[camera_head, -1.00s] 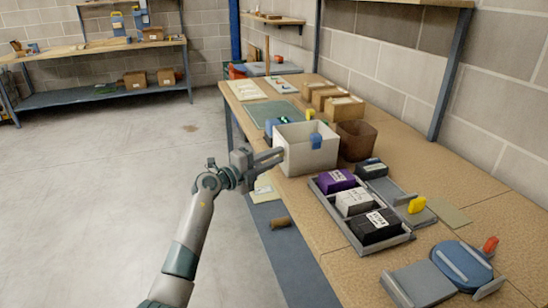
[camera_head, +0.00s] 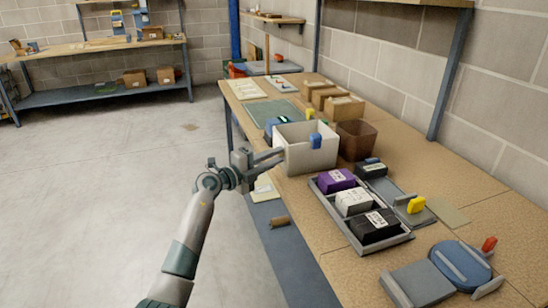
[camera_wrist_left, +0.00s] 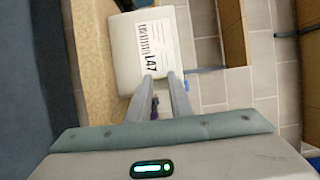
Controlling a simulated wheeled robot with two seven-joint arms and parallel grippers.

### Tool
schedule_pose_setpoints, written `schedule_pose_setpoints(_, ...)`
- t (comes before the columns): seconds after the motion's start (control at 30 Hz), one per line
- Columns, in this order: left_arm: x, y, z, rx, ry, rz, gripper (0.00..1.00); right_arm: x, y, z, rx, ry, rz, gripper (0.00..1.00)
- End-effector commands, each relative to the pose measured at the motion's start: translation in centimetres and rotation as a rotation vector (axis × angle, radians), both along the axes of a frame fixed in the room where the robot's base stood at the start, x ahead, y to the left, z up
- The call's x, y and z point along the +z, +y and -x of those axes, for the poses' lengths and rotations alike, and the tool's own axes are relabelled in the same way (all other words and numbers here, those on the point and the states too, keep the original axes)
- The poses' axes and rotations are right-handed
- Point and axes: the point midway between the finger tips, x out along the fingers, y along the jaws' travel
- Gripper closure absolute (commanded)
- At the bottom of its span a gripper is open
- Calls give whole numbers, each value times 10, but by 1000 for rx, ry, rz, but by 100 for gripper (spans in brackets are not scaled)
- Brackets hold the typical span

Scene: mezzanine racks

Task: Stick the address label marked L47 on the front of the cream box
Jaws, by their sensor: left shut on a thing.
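The cream box (camera_head: 305,158) is an open, pale box on the left side of the workbench. Its face also fills the upper middle of the left wrist view (camera_wrist_left: 125,65). My left gripper (camera_head: 280,155) points at the box's left-hand face, its fingertips close to it. In the left wrist view the white label marked L47 (camera_wrist_left: 155,45), with a barcode, lies over that face, and the fingertips (camera_wrist_left: 160,75) are shut on its near edge. I cannot tell whether the label touches the box. The label is not visible in the head view. My right gripper is out of view.
A grey tray (camera_head: 341,222) with purple, white and black boxes is to the right. A blue-and-grey device (camera_head: 460,262) is at the near right. Open floor lies left of the bench.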

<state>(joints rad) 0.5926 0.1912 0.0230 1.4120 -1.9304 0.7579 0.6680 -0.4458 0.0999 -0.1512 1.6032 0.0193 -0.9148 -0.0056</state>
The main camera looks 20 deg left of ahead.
Motion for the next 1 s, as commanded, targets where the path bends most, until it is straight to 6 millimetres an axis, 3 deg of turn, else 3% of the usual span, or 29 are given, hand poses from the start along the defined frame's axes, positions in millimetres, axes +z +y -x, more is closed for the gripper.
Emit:
schedule_pose_setpoints(0.43,0,-3,0,-4,0,0,92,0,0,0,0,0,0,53)
schedule_pose_setpoints(0.5,0,-3,0,-4,0,0,69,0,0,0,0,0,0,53)
schedule_pose_setpoints(0.57,0,-2,0,-4,0,0,59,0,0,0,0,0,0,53)
schedule_pose_setpoints(1.0,-1,-1,0,-2,2,-1,59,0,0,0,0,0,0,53)
